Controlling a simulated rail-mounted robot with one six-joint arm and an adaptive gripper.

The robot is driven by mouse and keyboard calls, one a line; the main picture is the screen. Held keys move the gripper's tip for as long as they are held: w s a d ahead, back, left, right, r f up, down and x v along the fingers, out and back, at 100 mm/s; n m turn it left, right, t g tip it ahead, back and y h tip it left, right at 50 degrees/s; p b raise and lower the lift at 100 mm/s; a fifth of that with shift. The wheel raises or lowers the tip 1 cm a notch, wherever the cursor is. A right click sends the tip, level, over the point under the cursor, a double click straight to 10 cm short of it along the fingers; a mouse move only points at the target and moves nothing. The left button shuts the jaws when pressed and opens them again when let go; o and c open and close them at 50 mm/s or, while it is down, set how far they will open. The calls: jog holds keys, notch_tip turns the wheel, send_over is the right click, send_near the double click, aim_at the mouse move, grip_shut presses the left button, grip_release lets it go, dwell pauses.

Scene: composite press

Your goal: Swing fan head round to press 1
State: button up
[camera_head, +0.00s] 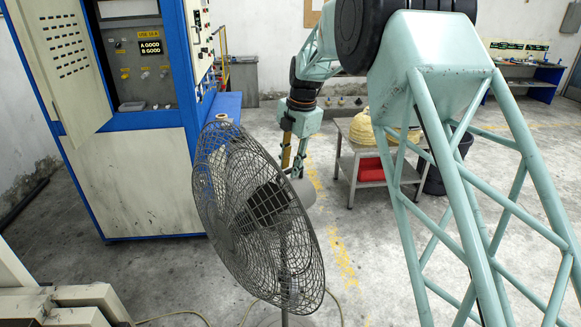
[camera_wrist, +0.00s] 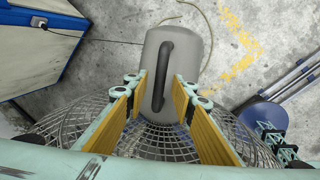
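A pedestal fan with a round wire cage (camera_head: 258,218) stands in the middle of the head view. Its cage faces left and toward the viewer, and its grey motor housing (camera_head: 303,190) is at the back. In the wrist view the motor housing (camera_wrist: 178,55) has a black handle (camera_wrist: 162,75) on top. My gripper (camera_head: 291,165) is above and behind the cage. In the wrist view its two yellow-faced fingers (camera_wrist: 160,88) stand apart on either side of the handle, with gaps visible. Contact with the housing cannot be told. No press is visibly labelled 1.
A blue-and-white machine cabinet (camera_head: 140,185) with an open panel door stands left of the fan. A metal table (camera_head: 346,163) with a yellowish bundle (camera_head: 372,130) and a dark bin (camera_head: 436,178) stand to the right. A cable (camera_head: 180,314) lies on the floor.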

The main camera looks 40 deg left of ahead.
notch_tip(320, 180, up, 12)
jog(key=d, duration=0.2)
jog(key=shift+s+d+f, duration=0.15)
jog(key=shift+s+f, duration=0.05)
jog(key=shift+s, duration=0.05)
dwell(0.6)
